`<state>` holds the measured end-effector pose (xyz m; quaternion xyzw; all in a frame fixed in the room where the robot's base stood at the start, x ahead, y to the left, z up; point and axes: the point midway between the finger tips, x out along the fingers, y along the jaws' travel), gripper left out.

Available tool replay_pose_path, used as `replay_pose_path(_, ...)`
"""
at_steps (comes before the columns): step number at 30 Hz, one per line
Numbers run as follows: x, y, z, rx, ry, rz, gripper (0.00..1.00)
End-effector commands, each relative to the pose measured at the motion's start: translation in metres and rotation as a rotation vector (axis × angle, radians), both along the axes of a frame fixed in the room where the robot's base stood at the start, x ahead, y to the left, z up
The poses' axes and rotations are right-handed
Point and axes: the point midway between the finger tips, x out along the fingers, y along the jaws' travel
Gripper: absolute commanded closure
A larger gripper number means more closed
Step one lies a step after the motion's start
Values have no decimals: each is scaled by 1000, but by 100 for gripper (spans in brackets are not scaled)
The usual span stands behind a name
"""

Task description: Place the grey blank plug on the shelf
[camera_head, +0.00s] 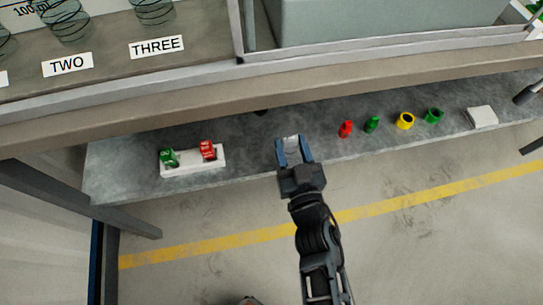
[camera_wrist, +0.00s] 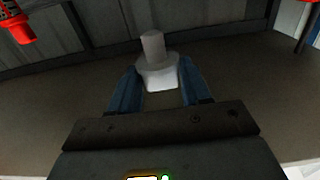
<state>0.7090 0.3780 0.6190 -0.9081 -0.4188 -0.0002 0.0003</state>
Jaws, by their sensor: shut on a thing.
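My gripper (camera_head: 292,152) reaches over the grey shelf (camera_head: 255,175) from its front edge, near the middle. In the wrist view its two blue fingers (camera_wrist: 156,85) are shut on the grey blank plug (camera_wrist: 153,47), a pale stubby cylinder on a wider base. In the head view only a small light part of the plug (camera_head: 292,139) shows between the fingertips. The plug is upright in the wrist view. I cannot tell whether its underside touches the shelf.
A white tray (camera_head: 193,171) with a green and a red piece stands to the left. Red (camera_head: 346,129), green (camera_head: 372,124) and yellow (camera_head: 405,121) parts, another green part (camera_head: 433,116) and a white block (camera_head: 482,117) stand to the right. A beam (camera_head: 200,105) overhangs the shelf's back.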

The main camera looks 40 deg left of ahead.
Motion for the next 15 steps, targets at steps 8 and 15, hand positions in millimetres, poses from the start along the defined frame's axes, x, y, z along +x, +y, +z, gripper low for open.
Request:
replay_pose_path(8,-4,43,-31,2,-1,1,82)
replay_pose_path(15,-5,53,-35,-1,1,1,82)
